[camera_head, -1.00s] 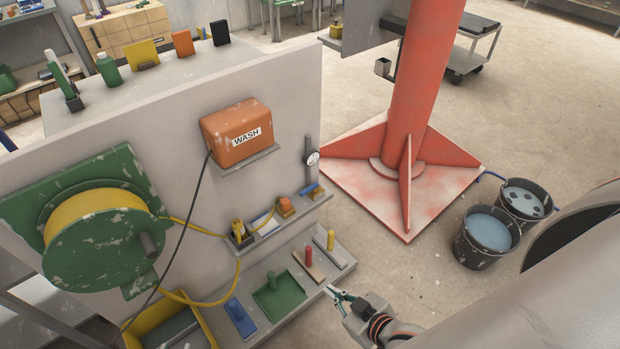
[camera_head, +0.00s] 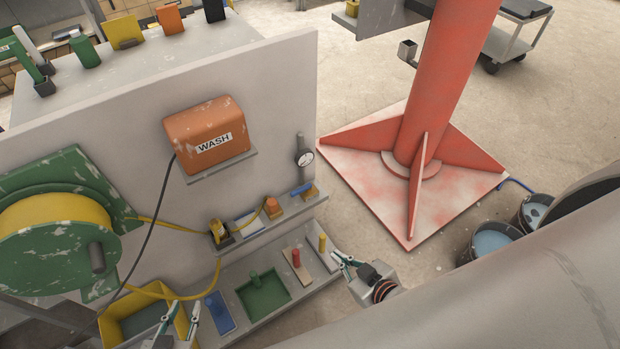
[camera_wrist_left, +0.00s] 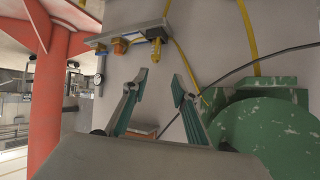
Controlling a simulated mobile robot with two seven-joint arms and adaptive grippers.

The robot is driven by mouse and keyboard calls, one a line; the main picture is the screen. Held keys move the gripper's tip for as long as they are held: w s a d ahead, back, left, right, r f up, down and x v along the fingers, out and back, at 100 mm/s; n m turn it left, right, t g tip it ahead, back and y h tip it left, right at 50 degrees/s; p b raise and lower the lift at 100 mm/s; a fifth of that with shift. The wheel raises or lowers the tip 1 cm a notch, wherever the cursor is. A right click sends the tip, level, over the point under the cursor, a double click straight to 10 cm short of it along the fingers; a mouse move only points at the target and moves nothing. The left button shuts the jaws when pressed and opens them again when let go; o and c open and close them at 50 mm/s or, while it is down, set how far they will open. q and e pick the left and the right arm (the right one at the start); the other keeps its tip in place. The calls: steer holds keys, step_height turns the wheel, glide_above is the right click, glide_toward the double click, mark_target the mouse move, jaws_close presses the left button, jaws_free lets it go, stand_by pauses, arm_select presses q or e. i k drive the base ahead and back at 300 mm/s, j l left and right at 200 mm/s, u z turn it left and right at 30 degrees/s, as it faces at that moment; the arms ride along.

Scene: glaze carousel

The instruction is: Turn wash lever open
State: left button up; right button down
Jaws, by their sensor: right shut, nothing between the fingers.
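A small blue lever (camera_head: 302,189) lies on a brass-coloured block at the right end of the upper wall shelf (camera_head: 262,228), below a round gauge (camera_head: 305,158). It looks like the wash lever; no label shows on it. In the left wrist view the blue piece (camera_wrist_left: 101,47) is at upper left, beyond my fingers. My left gripper (camera_head: 179,316) is open and empty at the bottom of the head view, over the yellow bin and lower ledge, well left of the lever; its spread fingers show in the wrist view (camera_wrist_left: 160,79). My right gripper (camera_head: 340,260) is shut and empty beside the lower ledge's right end.
An orange WASH box (camera_head: 208,138) is on the wall. The shelf also holds a yellow nozzle (camera_head: 219,231) and an orange knob (camera_head: 273,206). A green hose reel (camera_head: 97,257) is at left. The lower ledge bears coloured pegs, including a yellow one (camera_head: 322,243). A red column (camera_head: 440,90) stands right.

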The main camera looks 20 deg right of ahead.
mark_target(307, 187)
steer(key=i+l, duration=0.1)
steer(key=l, duration=0.25)
steer(key=i+l, duration=0.15)
steer(key=l, duration=0.15)
steer(key=i+l, duration=0.1)
steer(key=l, duration=0.25)
steer(key=i+l, duration=0.15)
steer(key=l, duration=0.2)
steer(key=i+l, duration=0.1)
steer(key=l, duration=0.25)
